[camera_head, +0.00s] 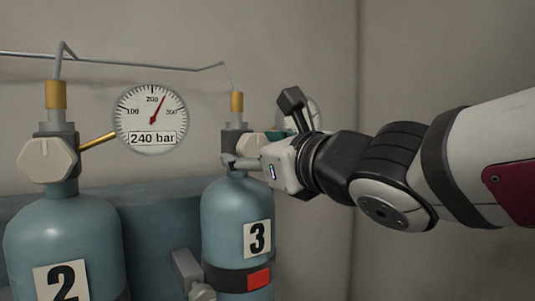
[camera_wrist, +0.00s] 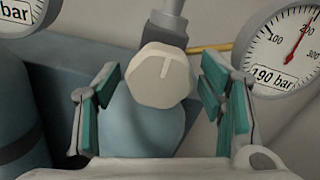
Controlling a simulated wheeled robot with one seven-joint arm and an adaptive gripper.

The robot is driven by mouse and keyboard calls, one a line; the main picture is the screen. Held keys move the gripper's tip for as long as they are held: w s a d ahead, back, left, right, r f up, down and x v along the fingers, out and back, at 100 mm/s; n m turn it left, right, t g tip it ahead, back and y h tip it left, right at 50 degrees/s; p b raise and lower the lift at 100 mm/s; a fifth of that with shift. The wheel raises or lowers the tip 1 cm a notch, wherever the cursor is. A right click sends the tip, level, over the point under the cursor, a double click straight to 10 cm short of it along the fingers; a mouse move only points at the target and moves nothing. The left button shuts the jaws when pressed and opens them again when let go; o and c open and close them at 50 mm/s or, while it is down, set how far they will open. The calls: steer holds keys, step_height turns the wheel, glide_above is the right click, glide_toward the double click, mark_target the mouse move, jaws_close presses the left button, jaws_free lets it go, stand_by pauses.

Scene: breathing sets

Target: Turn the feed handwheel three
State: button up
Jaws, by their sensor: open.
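The handwheel (camera_wrist: 161,76) is off-white and many-sided, with a pale raised line on its face. It sits in front of a grey valve on the blue-grey cylinder three (camera_head: 226,210), which bears a white label "3". In the head view the handwheel is largely hidden by my gripper (camera_head: 245,150). My gripper is open; in the wrist view its two teal-padded fingers (camera_wrist: 162,92) stand left and right of the handwheel, with gaps visible on both sides. I cannot tell how far in depth they reach around it.
Cylinder two (camera_head: 75,235) with its own handwheel (camera_head: 47,160) stands to the left. A gauge (camera_head: 150,118) reads 240 bar. Another gauge (camera_wrist: 284,50) reads 190 bar, right of the handwheel. Thin pipes (camera_head: 130,63) run above; bare wall lies right.

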steer(key=shift+c, duration=0.3)
steer(key=c, duration=1.1)
steer(key=shift+m, duration=0.3)
